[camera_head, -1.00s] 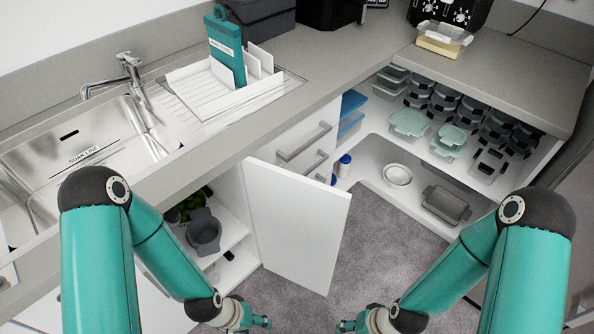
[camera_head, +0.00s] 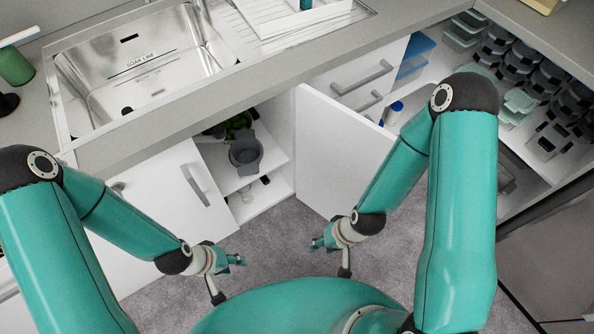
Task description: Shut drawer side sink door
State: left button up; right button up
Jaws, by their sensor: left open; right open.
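The white drawer side sink door (camera_head: 338,152) stands open, swung out from the cabinet under the sink, next to the drawers. The open cabinet shows a shelf with a grey pot (camera_head: 245,154) and something green behind it. My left gripper (camera_head: 238,262) is open and empty, low in front of the cabinet. My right gripper (camera_head: 316,242) is open and empty, just in front of the door's lower part; I cannot tell whether it touches. My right arm covers part of the door's right side.
The other sink door (camera_head: 165,195) is shut, with a bar handle. Drawers (camera_head: 352,75) with handles are right of the open door. The sink (camera_head: 140,65) is set in the grey counter (camera_head: 285,75) above. Open shelves with containers (camera_head: 520,105) are at right. Grey carpet (camera_head: 275,228) lies below.

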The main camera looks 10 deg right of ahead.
aim_at(339, 151)
jog(key=z, duration=0.25)
jog(key=i, duration=0.2)
jog(key=u, duration=2.2)
jog(key=k, duration=2.2)
jog(key=z, duration=1.1)
jog(key=i, duration=1.4)
jog(key=z, duration=0.05)
